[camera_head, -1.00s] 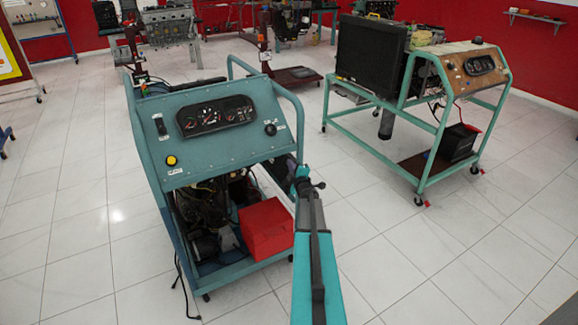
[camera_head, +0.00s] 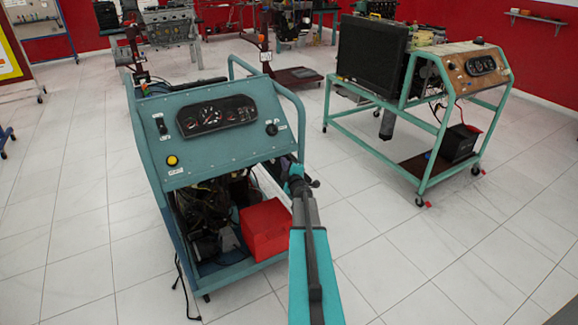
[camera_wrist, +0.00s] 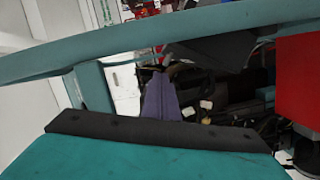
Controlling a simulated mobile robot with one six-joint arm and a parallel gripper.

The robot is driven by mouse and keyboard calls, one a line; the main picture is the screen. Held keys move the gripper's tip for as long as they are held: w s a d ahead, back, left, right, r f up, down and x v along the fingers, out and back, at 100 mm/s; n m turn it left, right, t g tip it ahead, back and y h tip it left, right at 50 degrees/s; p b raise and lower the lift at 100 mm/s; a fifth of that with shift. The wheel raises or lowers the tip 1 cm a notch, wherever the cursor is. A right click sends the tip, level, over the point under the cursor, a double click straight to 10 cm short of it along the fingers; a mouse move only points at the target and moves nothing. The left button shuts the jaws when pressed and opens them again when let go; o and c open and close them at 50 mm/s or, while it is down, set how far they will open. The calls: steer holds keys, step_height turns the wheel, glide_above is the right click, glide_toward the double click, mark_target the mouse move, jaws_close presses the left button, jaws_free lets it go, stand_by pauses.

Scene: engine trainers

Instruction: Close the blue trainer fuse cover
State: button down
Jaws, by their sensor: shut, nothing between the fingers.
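The blue trainer (camera_head: 215,150) stands left of centre in the head view, with its sloped gauge panel facing me. My gripper's fingers (camera_wrist: 160,76) show in the wrist view as a narrow, shut, empty purple-grey shape pointing into the trainer, below a teal frame tube. In the head view my wrist (camera_head: 298,182) is at the trainer's right side, and the fingertips are hidden. A dark flap-like part (camera_wrist: 212,50) hangs under the tube, right of the fingers and apart from them in the picture. I cannot tell for sure whether it is the fuse cover, or how far open the cover is.
A red box (camera_head: 265,230) sits low in the trainer's frame, close to my arm. The tube (camera_wrist: 230,33) crosses above the fingers. A second trainer with a wooden panel (camera_head: 475,65) stands to the right. White tiled floor lies clear between them.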

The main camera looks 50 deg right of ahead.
steer(key=b+v, duration=0.1)
steer(key=v, duration=0.9)
steer(key=shift+d+r, duration=0.2)
steer(key=shift+d, duration=0.1)
steer(key=shift+s, duration=0.1)
steer(key=s+a+f+m+g+y, duration=0.1)
steer(key=a+f+m+g+y, duration=0.3)
steer(key=a+f, duration=1)
steer(key=s+a+f+m+g, duration=0.2)
steer(key=a+f+g, duration=0.3)
steer(key=a+f, duration=0.85)
steer(key=s+a+f+m+g+y, duration=0.1)
steer(key=s+a+f+g, duration=0.15)
steer(key=a, duration=0.35)
steer(key=s+a+f+g+y, duration=0.1)
steer(key=s+a+f, duration=0.2)
steer(key=s+a, duration=0.15)
steer(key=s+a+f+g+y, duration=0.2)
steer(key=s+a+g, duration=0.5)
steer(key=s+a, duration=1.3)
steer(key=shift+s+f+m+y, duration=0.4)
steer(key=shift+s+f, duration=0.1)
steer(key=shift+s, duration=0.15)
steer(key=shift+a+g, duration=0.2)
steer(key=shift+g, duration=0.05)
